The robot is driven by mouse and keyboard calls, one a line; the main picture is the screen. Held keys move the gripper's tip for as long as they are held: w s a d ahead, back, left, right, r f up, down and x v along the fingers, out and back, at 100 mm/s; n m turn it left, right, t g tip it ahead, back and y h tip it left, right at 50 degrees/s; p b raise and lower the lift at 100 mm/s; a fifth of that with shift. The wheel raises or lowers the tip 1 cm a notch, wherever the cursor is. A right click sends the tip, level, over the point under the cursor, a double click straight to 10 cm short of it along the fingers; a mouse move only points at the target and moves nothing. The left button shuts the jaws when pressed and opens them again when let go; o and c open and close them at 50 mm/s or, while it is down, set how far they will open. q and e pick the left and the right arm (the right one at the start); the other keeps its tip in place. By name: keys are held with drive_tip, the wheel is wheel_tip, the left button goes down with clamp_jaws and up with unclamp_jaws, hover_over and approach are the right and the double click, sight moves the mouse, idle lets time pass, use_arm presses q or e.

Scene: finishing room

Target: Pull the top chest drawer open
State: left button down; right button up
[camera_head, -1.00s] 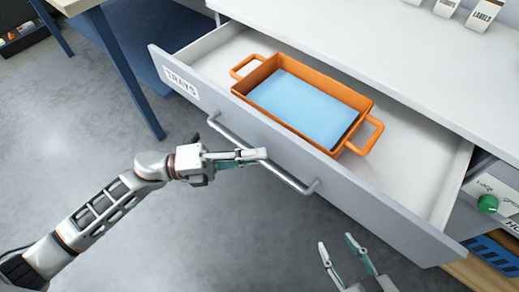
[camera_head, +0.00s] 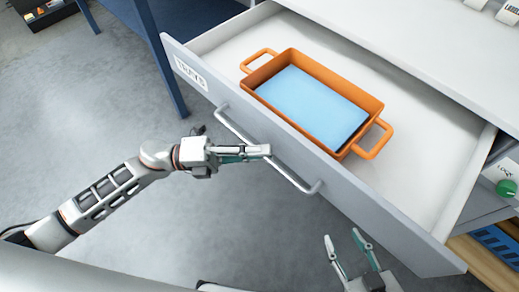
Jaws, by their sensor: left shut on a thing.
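The top chest drawer (camera_head: 383,208) stands open, with its grey front pulled out from the white-topped chest. Its metal bar handle (camera_head: 300,184) runs along the front. My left gripper (camera_head: 262,151) is shut on the handle near its middle. An orange tray (camera_head: 368,99) with two loop handles and a light blue bottom lies inside the drawer. My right gripper (camera_head: 345,245) is open and empty, in front of the drawer's right part and apart from it.
A "TRAYS" label (camera_head: 191,73) is on the drawer front's left end. A green knob (camera_head: 507,188) shows at the right. A table with blue legs (camera_head: 163,62) stands at the left. The grey floor (camera_head: 215,225) before the drawer is clear.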

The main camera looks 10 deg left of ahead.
use_arm(q)
drive_tip(key=c, duration=2.1)
unclamp_jaws()
drive_tip(key=shift+c, duration=0.2)
drive_tip(key=s+a+f, duration=0.1)
drive_tip(key=a, duration=1.1)
drive_tip(key=shift+s+f, duration=0.35)
drive_tip(key=shift+d, duration=0.1)
